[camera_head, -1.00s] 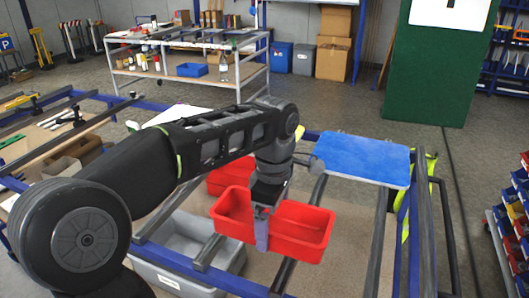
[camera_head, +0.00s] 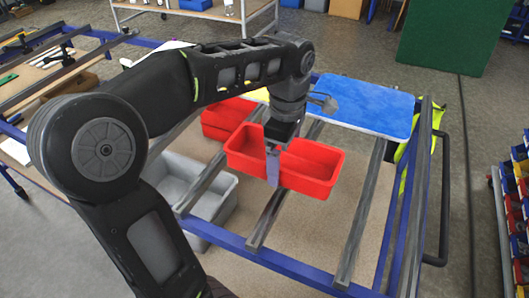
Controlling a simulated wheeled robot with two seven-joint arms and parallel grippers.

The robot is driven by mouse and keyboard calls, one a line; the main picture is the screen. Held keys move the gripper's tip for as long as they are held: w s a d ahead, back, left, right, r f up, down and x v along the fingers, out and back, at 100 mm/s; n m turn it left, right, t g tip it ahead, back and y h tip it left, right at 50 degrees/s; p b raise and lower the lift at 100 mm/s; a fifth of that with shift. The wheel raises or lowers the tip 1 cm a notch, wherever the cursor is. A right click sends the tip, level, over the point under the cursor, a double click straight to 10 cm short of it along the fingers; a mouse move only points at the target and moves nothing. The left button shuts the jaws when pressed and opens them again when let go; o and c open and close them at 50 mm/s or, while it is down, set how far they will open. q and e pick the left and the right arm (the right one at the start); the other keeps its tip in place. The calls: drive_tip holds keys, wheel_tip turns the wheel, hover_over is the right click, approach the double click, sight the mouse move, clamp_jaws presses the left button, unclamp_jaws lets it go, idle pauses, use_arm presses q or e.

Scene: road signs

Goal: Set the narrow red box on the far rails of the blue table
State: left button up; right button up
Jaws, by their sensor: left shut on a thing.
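The narrow red box (camera_head: 318,165) is an open-topped bin, held near its middle by my left gripper (camera_head: 272,166). One finger shows on the box's near wall; the other finger is hidden. The box looks roughly level, over the middle of the blue table (camera_head: 288,265), a blue frame with grey rails (camera_head: 288,192) across it. I cannot tell how high it is above the rails. The far rails are partly hidden by the box and my arm. My right gripper is out of view.
A second red box (camera_head: 222,118) is behind and left of the held one. A grey bin (camera_head: 190,184) is at the left, among the rails. A blue board (camera_head: 365,106) covers the far right part of the table. Rails right of the held box are bare.

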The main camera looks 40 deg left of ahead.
sight(281, 190)
use_arm(q)
drive_tip(key=shift+f, duration=1.8)
wheel_tip(281, 190, down, 4)
drive_tip(key=shift+r+p, duration=0.25)
drive_tip(key=shift+p, duration=0.1)
drive_tip(key=shift+f, duration=0.15)
drive_tip(key=shift+f, duration=0.2)
drive_tip(key=o, duration=1.3)
drive_tip(key=shift+o, duration=0.2)
drive_tip(key=shift+r, duration=0.15)
